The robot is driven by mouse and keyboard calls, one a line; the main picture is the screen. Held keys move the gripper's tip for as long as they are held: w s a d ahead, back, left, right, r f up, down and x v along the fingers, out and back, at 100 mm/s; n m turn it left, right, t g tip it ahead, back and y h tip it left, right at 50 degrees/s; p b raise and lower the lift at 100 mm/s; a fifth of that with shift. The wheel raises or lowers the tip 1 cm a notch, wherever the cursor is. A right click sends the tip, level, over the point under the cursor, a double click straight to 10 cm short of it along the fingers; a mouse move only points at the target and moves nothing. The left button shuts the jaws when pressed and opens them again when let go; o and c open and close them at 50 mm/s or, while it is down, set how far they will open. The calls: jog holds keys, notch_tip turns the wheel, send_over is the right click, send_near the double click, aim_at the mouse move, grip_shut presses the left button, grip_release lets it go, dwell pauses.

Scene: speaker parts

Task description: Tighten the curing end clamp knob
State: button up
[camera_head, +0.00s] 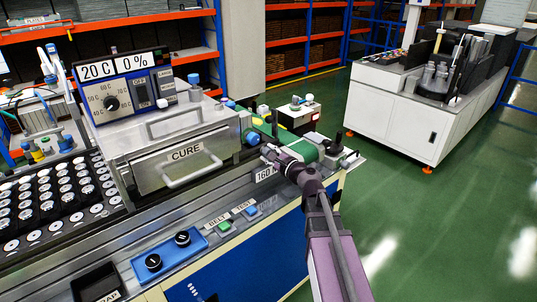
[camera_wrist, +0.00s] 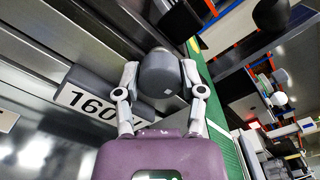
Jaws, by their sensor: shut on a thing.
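In the wrist view a dark grey rounded knob (camera_wrist: 162,80) sits between the two pale fingers of my gripper (camera_wrist: 160,68). The fingers touch it on both sides and are shut on it. A white label reading "160" (camera_wrist: 88,104) is just left of the knob. In the head view my gripper (camera_head: 270,153) is at the right end of the machine, past the CURE oven (camera_head: 180,160) and above the "160" label (camera_head: 264,174). My gripper hides the knob there.
A green belt (camera_head: 304,149) runs right beside my gripper. Another dark knob (camera_head: 337,143) stands beyond it. A control panel (camera_head: 180,252) with two black dials is at the front. A white machine (camera_head: 400,115) stands at the back right, with open green floor (camera_head: 430,220) before it.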

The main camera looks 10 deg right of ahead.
jog(key=shift+s+m, duration=0.1)
jog(key=shift+m, duration=0.8)
jog(key=shift+f, duration=0.1)
jog(key=o, duration=1.2)
jog(key=shift+c, duration=0.2)
jog(key=v, duration=0.7)
jog(key=shift+s, duration=0.2)
jog(key=shift+d, duration=0.1)
